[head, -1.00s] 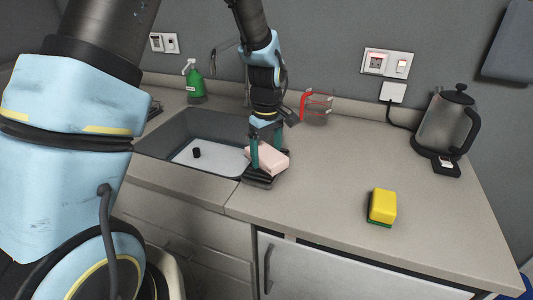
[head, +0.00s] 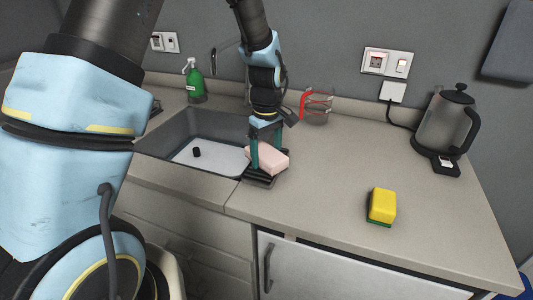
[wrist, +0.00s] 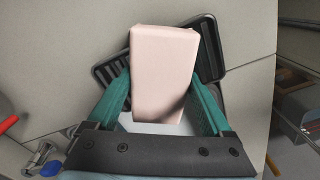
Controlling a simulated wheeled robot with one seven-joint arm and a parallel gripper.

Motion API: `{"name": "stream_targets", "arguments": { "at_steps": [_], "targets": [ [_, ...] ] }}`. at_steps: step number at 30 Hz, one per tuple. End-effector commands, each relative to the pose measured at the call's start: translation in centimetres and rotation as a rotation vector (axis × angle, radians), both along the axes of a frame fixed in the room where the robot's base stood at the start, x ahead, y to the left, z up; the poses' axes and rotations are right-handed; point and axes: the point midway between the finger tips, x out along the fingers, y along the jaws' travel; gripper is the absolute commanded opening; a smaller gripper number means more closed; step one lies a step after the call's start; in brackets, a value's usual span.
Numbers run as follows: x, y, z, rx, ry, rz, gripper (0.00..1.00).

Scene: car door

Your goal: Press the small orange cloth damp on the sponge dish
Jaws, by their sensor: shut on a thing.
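My gripper (head: 267,159) points down at the right edge of the sink. Its green fingers are closed on the sides of a pale pink block (head: 273,162), which looks like a sponge. In the wrist view the pale pink block (wrist: 163,75) sits between the two fingers. The black slotted sponge dish (head: 259,179) lies under the block, on the counter by the sink; the dish also shows in the wrist view (wrist: 208,48), at an angle to the block. I cannot tell whether block and dish touch. I see no orange cloth in either view.
The sink (head: 205,152) holds a small black object (head: 197,152). A green spray bottle (head: 195,84) stands behind it. A measuring jug with red handle (head: 318,104), a yellow-green sponge (head: 382,206) and a kettle (head: 446,122) stand to the right. The middle counter is clear.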

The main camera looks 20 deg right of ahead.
Motion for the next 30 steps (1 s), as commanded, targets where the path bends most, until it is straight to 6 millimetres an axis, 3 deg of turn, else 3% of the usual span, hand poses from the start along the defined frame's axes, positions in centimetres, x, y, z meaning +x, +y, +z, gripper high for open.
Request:
{"name": "stream_targets", "arguments": {
  "at_steps": [5,30],
  "targets": [
    [-0.1,0.2,0.4,0.005,0.004,0.002,0.32],
    [0.1,0.0,7.2,-0.001,-0.001,0.002,0.32]
  ]
}}
